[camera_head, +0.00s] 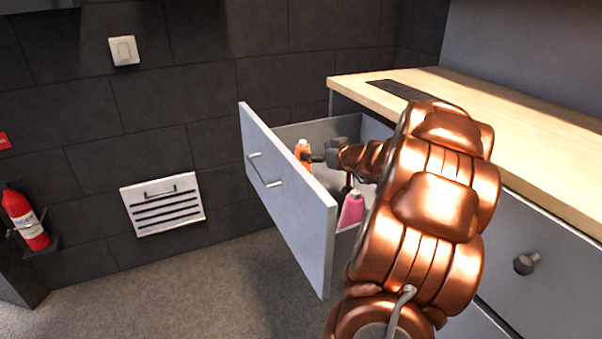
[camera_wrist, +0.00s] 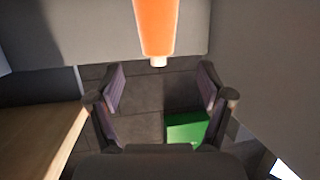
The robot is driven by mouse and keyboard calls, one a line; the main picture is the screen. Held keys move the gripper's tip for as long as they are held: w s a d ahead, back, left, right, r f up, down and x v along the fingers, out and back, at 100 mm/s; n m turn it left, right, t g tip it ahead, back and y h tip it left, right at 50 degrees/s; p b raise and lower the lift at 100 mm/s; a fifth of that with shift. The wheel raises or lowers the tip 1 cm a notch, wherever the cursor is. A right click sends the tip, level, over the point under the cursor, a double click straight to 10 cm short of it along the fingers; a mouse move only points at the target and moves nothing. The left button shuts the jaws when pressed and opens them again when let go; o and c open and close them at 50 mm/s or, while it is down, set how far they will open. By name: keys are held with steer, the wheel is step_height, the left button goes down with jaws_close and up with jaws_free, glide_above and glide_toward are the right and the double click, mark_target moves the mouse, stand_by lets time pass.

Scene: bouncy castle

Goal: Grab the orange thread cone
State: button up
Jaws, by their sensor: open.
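The orange thread cone (camera_head: 303,150) stands in the open drawer (camera_head: 285,200), near the drawer's front panel. In the wrist view the orange cone (camera_wrist: 157,25) comes in from the top edge and narrows to a pale tip. My gripper (camera_head: 318,156) is inside the drawer space, just right of the cone in the head view. In the wrist view my gripper (camera_wrist: 160,84) has its two fingers spread apart and empty. The cone's pale tip shows just above the gap between the fingertips. I cannot tell whether a finger touches the cone.
A pink bottle (camera_head: 352,209) stands in the drawer below my gripper in the head view. A wooden countertop (camera_head: 510,125) lies to the right. A fire extinguisher (camera_head: 25,217) hangs at far left; the floor between is clear.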

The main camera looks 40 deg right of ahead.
mark_target(303, 150)
steer(key=shift+f+x, duration=0.15)
steer(key=shift+x, duration=1.9)
steer(key=shift+f+x, duration=0.1)
steer(key=shift+x, duration=2)
steer(key=shift+s+d, duration=0.1)
steer(key=shift+d, duration=0.05)
steer(key=c, duration=1.4)
